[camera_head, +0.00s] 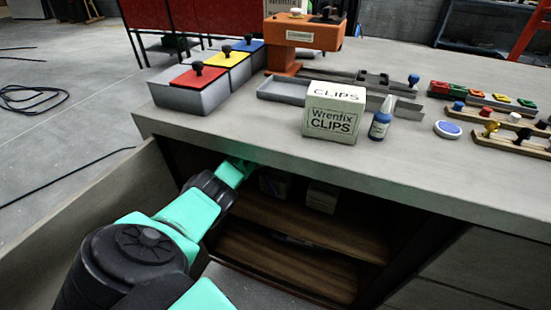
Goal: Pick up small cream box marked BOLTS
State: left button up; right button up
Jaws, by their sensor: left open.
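My left arm reaches from the lower left into the open cupboard (300,240) under the bench. My left gripper (246,167) is at the upper left of the opening, in shadow, and is open. A small pale box (322,197) stands on the upper wooden shelf, to the right of the gripper. A second, darker small box (275,186) stands close to the gripper, partly in shadow. I cannot read a BOLTS marking on either box. My right gripper is not in view.
A larger cream box marked CLIPS (334,112) stands on the bench top (225,125) beside a blue bottle (381,118). Lidded bins (198,90), an orange press (304,32) and trays are behind. An open door panel (105,215) flanks the cupboard on the left.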

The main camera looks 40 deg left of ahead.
pick_arm(q)
jog(key=shift+f, duration=0.25)
grip_shut()
jog(key=shift+r, duration=0.2)
